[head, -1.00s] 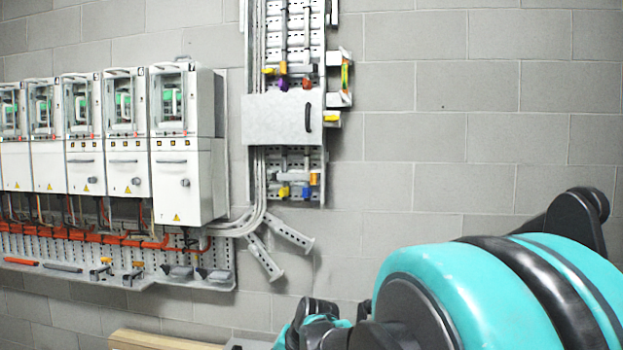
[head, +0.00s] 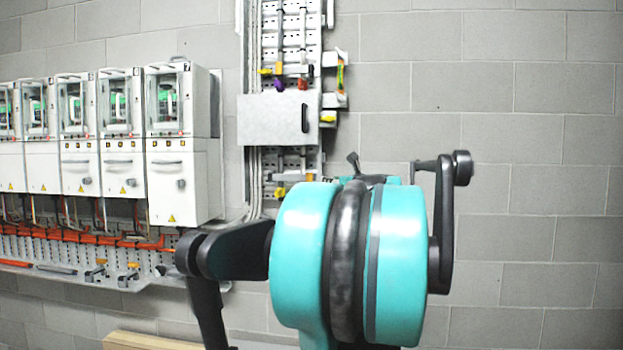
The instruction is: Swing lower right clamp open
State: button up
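The tall perforated panel (head: 271,40) on the wall carries coloured clamps. Below its grey cover box (head: 275,119), a yellow clamp (head: 280,192) shows at the lower left. An orange clamp part (head: 310,177) shows at the lower right, just above my arm. My arm's large teal joint hides the panel's bottom end and possibly more of the lower clamps. A small dark prong, perhaps part of my gripper, sticks up beyond the joint, right of the panel. I cannot make out fingertips, or contact with any clamp.
A row of white cabinets (head: 180,180) stands at the left, above a perforated shelf (head: 60,255) with orange cables and loose tools. Another yellow-handled part (head: 327,117) sits at the cover box's right edge. The block wall (head: 520,110) at the right is bare.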

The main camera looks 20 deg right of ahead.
aim_at(311, 177)
jog(key=w, duration=1)
jog(key=w+a, duration=0.1)
jog(key=w, duration=0.5)
jog(key=shift+a, duration=0.1)
grip_shut()
